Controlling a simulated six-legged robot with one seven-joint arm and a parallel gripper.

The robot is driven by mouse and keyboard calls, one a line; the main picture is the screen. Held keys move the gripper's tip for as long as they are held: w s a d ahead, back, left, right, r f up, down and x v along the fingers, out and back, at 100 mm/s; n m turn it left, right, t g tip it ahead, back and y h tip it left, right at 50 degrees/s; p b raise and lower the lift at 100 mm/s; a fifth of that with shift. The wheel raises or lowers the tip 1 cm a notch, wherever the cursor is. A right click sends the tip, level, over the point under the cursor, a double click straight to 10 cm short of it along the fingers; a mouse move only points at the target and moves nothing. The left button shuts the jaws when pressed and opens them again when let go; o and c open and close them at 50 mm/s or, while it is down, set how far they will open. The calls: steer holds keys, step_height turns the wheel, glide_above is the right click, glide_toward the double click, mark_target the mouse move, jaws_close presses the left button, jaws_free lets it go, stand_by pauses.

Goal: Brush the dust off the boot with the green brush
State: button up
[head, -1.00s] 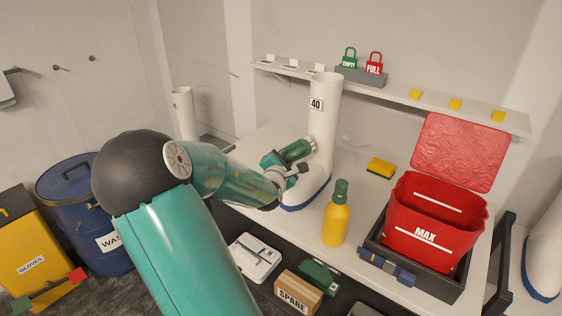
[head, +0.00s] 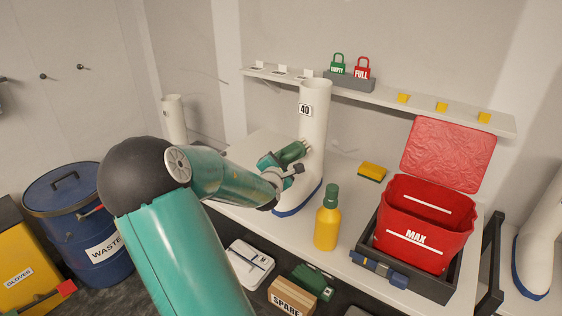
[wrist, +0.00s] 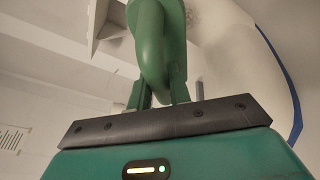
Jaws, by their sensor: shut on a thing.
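The white boot (head: 313,112) with a "40" label and blue sole edge stands upright on the white bench. My gripper (head: 281,160) is shut on the green brush (head: 293,151), held at the left side of the boot's lower shaft. In the wrist view, the brush's green handle (wrist: 157,50) rises between the fingers (wrist: 158,90), with the boot (wrist: 240,60) behind and to its right. A faint brownish patch shows on the boot beside the handle. The brush's bristles are hidden, so I cannot tell whether they touch the boot.
A yellow bottle (head: 326,225) stands right of the boot's toe. A yellow sponge (head: 372,171) lies behind it. A red bin (head: 425,225) in a dark tray fills the bench's right side. A shelf (head: 430,104) with padlocks runs behind the boot.

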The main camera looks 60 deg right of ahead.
mark_target(296, 158)
steer(key=shift+s+d, duration=0.15)
steer(key=shift+d, duration=0.8)
steer(key=shift+s+a, duration=0.2)
steer(key=shift+s, duration=0.8)
steer(key=shift+s+a, duration=0.15)
steer(key=shift+s, duration=0.8)
steer(key=shift+w, duration=0.1)
